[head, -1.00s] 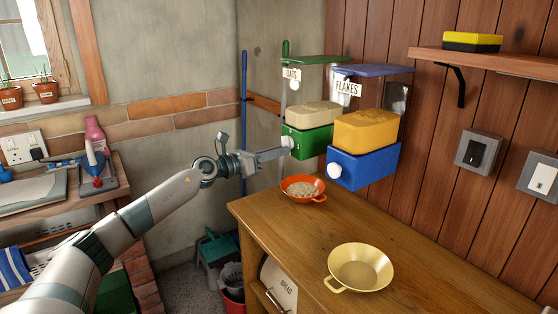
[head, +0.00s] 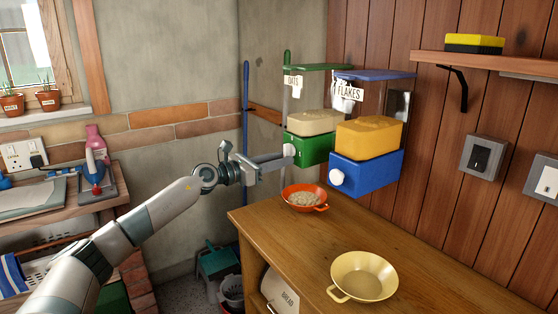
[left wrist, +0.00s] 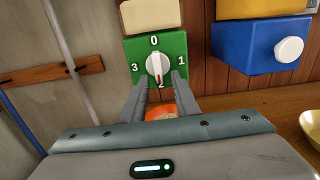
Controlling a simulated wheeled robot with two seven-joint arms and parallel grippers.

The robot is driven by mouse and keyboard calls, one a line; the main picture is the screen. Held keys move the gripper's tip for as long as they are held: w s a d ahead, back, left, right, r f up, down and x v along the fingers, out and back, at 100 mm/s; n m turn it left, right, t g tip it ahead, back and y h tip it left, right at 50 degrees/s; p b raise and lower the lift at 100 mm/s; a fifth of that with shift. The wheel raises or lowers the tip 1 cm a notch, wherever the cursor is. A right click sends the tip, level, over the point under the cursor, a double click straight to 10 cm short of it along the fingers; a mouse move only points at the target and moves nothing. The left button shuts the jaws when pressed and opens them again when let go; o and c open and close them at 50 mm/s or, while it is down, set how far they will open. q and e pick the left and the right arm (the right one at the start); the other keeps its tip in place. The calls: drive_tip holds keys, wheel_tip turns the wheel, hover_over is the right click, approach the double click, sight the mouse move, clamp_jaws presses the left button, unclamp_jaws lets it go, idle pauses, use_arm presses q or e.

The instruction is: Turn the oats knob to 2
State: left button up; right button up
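The oats dispenser (head: 308,150) has a green base and an "OATS" label. Its white round knob (left wrist: 156,66) sits on a green dial plate (left wrist: 130,52) marked 0 at top, 1 right, 2 bottom, 3 left. The knob's red mark points down at the 2. My left gripper (left wrist: 160,76) is open, its fingertips apart at the lower left and right of the knob; I cannot tell if they touch it. An orange bowl (head: 320,207) with oats stands on the counter below and shows partly between the fingers. My right gripper is out of view.
The flakes dispenser (head: 372,170), with a blue base and white knob, is close on the right. A yellow bowl (head: 352,292) stands on the wooden counter (head: 290,240). A blue pole (head: 245,110) stands at the wall, left of the dispensers.

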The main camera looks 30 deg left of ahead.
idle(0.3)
